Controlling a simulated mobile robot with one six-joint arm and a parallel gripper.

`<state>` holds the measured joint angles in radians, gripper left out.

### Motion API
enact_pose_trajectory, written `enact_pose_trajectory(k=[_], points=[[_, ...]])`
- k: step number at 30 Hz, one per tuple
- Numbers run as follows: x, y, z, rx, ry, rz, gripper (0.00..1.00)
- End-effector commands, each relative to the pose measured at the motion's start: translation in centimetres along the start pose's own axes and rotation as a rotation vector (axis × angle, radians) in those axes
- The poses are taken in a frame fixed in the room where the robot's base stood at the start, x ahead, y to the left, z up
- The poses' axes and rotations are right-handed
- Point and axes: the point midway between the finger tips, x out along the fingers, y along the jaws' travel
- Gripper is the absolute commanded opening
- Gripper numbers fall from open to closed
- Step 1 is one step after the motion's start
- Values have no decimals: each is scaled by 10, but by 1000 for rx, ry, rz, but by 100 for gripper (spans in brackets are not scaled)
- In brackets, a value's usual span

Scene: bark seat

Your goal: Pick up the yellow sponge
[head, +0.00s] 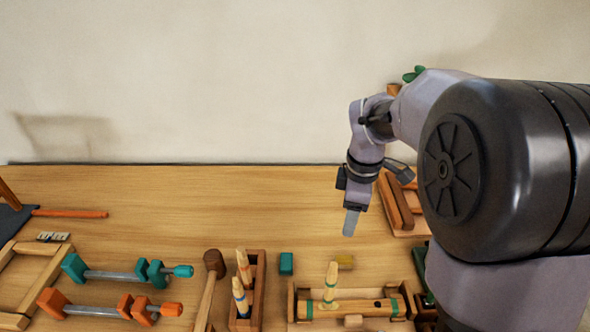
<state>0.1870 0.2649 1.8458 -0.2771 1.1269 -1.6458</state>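A small yellow block that looks like the sponge (345,262) lies on the wooden table behind the open wooden box at the lower right of the middle. My gripper (349,224) points down above the table, higher in the picture than the sponge and apart from it. Its fingers show edge-on as one grey shape, so I cannot tell whether they are open or shut. Nothing shows held in it.
A teal block (286,263) sits left of the sponge. The wooden box (292,303) holds a peg and a cylinder. A narrow box (261,292), a mallet (214,264) and clamps (120,275) stand farther left. The table's back middle (220,200) is clear.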

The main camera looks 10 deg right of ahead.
Motion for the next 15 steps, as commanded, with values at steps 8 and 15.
enact_pose_trajectory(k=[8, 15], points=[[57, 23, 14, -238, -34, -70, 56], [130, 18, 17, -235, -33, -68, 56]])
